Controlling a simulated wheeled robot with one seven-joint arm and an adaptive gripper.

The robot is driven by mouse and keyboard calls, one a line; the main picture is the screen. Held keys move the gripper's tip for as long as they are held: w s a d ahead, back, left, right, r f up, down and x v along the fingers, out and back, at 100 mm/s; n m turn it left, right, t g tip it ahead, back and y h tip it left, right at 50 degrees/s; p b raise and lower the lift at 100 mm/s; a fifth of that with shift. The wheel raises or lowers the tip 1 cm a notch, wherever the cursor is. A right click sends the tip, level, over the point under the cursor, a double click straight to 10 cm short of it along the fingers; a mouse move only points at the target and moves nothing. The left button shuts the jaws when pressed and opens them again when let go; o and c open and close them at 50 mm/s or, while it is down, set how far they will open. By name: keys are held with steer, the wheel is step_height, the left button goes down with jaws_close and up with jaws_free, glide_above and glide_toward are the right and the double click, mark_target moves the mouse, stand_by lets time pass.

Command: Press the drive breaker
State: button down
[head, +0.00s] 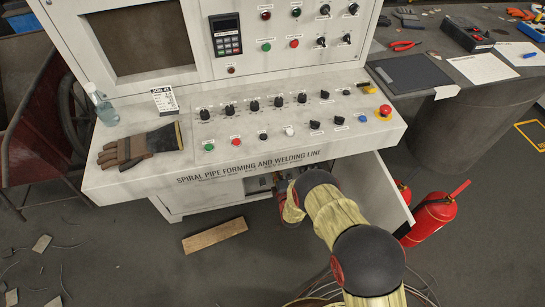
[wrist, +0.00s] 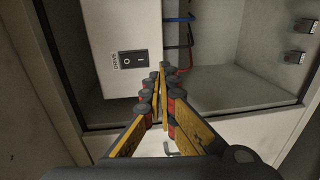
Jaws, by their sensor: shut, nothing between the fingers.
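The drive breaker (wrist: 133,59) is a black rocker switch marked with a circle and a line, beside the word DRIVE. It sits on a pale box (wrist: 119,25) inside an open cabinet in the wrist view. My gripper (wrist: 161,70) is shut and empty, its fingertips just right of and slightly below the switch in the picture; I cannot tell if they touch the box. In the head view my arm reaches into the open lower cabinet under the console, and the switch and gripper tips are hidden there.
The cabinet's open door (head: 386,185) stands to the right of my arm. Red fire extinguishers (head: 432,213) stand beyond it. Red and blue wires (wrist: 190,40) run right of the box. The console top (head: 150,187) overhangs the opening. A wooden board (head: 215,235) lies on the floor.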

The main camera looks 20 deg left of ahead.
steer(key=s, duration=0.1)
steer(key=s+d, duration=0.1)
steer(key=s, duration=0.1)
steer(key=shift+d+f+p, duration=0.25)
steer(key=shift+d+p, duration=0.15)
